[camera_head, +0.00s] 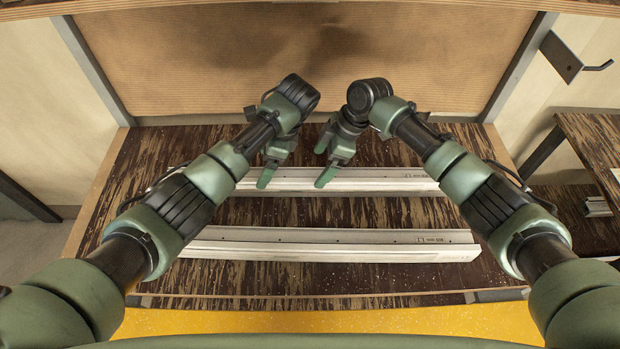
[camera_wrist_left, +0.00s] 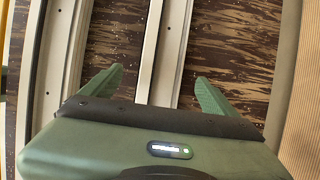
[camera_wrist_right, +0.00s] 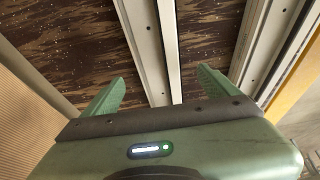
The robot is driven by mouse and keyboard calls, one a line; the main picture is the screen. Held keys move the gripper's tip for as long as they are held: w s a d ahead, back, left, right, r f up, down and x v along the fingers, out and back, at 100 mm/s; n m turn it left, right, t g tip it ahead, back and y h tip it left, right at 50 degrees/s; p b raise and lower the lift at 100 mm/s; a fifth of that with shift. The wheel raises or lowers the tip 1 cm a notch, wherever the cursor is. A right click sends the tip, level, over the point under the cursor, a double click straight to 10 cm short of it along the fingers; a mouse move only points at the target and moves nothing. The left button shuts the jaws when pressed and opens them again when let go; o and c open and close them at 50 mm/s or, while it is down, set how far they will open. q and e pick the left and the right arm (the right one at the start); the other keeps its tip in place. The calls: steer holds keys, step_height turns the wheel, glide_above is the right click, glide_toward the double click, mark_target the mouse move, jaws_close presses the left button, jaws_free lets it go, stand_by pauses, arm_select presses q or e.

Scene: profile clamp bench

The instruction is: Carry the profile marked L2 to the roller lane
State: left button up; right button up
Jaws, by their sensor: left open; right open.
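Two long pale metal profiles lie crosswise on the dark streaked bench, a rear profile (camera_head: 370,181) and a front profile (camera_head: 330,247). Each has a small mark near its right end, too small to read, so I cannot tell which is L2. My left gripper (camera_head: 270,177) and right gripper (camera_head: 328,172) are open and empty, close together over the rear profile. In the left wrist view the rear profile (camera_wrist_left: 170,55) runs between the open fingers (camera_wrist_left: 160,76). In the right wrist view it (camera_wrist_right: 150,50) also runs between the open fingers (camera_wrist_right: 160,76). The roller lane is not identifiable.
A brown ribbed panel (camera_head: 400,60) stands behind the bench (camera_head: 330,212). A side table (camera_head: 600,145) and a wall hook (camera_head: 598,67) are at the right. A yellow surface (camera_head: 330,320) lies in front. The bench between the profiles is bare.

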mark_target(310, 177)
arm_select(q)
steer(key=shift+s, duration=0.1)
arm_select(e)
steer(key=shift+s, duration=0.1)
arm_select(q)
steer(key=x, duration=0.7)
steer(key=shift+w+a+f, duration=0.15)
steer(key=shift+w+f, duration=0.05)
arm_select(e)
steer(key=x, duration=0.7)
steer(key=shift+w+a+f, duration=0.1)
steer(key=shift+w+f, duration=0.1)
arm_select(q)
steer(key=shift+w+f, duration=0.1)
steer(key=shift+f, duration=0.2)
arm_select(e)
steer(key=shift+w+a+f, duration=0.1)
steer(key=shift+f, duration=0.2)
arm_select(q)
jaws_close()
arm_select(e)
jaws_close()
arm_select(q)
steer(key=shift+r, duration=0.1)
arm_select(e)
steer(key=shift+r, duration=0.15)
